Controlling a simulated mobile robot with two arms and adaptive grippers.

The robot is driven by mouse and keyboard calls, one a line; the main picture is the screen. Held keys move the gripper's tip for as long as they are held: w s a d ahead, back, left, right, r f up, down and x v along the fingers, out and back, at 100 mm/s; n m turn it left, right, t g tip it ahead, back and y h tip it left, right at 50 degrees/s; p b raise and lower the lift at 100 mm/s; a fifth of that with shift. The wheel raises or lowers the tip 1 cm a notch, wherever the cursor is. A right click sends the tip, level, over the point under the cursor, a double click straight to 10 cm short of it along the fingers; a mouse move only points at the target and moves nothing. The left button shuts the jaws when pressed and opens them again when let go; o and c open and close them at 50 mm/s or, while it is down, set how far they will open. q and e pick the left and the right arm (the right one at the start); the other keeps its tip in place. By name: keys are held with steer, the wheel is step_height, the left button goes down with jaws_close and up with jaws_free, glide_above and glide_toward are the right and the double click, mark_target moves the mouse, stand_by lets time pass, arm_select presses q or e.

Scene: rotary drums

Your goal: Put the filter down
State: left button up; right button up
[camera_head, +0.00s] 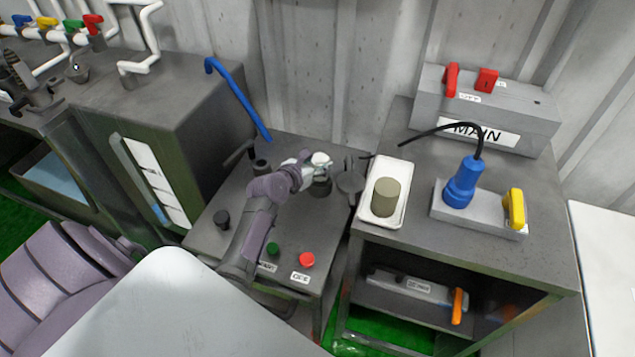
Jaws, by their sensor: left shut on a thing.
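My left arm reaches over the middle grey cabinet, and its gripper (321,174) points down at a dark round fitting on the cabinet's top. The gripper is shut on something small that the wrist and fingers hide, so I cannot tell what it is. An olive-grey cylinder (386,197), which looks like a filter, stands upright in a white tray (369,214) on the right cabinet. It is apart from my gripper, to its right. My right gripper is out of view.
A dark flat piece (350,183) sits beside the gripper. Green (272,249) and red (307,260) buttons are at the cabinet's front. A blue plug (462,183) with a black cable stands right of the tray. A blue bar (240,100) rises behind my arm.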

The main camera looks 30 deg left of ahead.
mark_target(316, 178)
arm_select(q)
step_height(316, 178, down, 2)
steer(key=shift+f, duration=0.1)
step_height(316, 178, down, 2)
steer(key=shift+f+b, duration=0.2)
steer(key=shift+b, duration=0.4)
steer(key=shift+f, duration=0.55)
steer(key=shift+f, duration=0.1)
steer(key=o, duration=1.1)
steer(key=shift+o, duration=0.2)
